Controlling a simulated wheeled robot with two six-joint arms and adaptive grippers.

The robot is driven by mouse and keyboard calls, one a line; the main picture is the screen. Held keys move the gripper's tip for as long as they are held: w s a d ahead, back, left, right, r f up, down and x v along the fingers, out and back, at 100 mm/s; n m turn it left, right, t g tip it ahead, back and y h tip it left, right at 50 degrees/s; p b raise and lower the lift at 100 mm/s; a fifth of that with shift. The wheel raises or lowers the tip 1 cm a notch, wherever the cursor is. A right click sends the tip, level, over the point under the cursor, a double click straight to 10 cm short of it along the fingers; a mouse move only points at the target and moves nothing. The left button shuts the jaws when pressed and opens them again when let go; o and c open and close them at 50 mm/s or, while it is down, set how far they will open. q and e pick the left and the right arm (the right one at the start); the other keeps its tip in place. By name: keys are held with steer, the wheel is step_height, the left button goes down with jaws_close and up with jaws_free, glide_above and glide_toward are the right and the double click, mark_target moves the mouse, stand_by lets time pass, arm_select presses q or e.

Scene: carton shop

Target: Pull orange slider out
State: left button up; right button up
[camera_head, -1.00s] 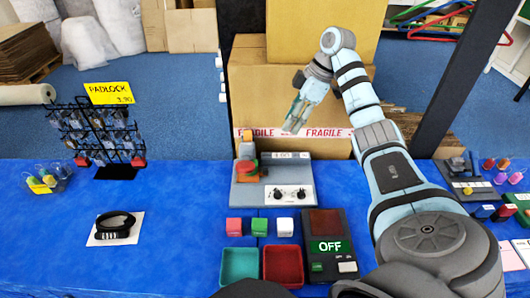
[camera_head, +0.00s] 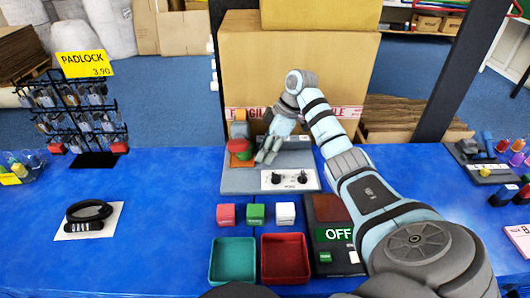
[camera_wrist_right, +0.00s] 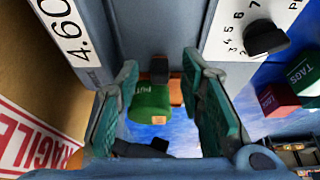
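The grey device (camera_head: 232,183) stands at the back of the blue table, with two black dials on its white front panel. My right gripper (camera_head: 268,152) is just right of this knob, above the device. In the right wrist view, my right gripper (camera_wrist_right: 160,105) is open, with a green lettered piece (camera_wrist_right: 150,104) between its fingers and no clear contact. Orange (camera_wrist_right: 175,91) shows partly behind the green piece; the slider's full outline is hidden. My left gripper is out of view.
A large carton (camera_head: 300,75) with FRAGILE tape stands behind the device. In front are red, green and white cubes, a green tray (camera_head: 232,281), a red tray (camera_head: 285,281) and an OFF display (camera_head: 334,234). A padlock rack (camera_head: 95,160) stands left.

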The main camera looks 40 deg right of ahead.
steer(key=shift+f, duration=0.15)
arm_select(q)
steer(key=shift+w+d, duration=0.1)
arm_select(e)
jaws_close()
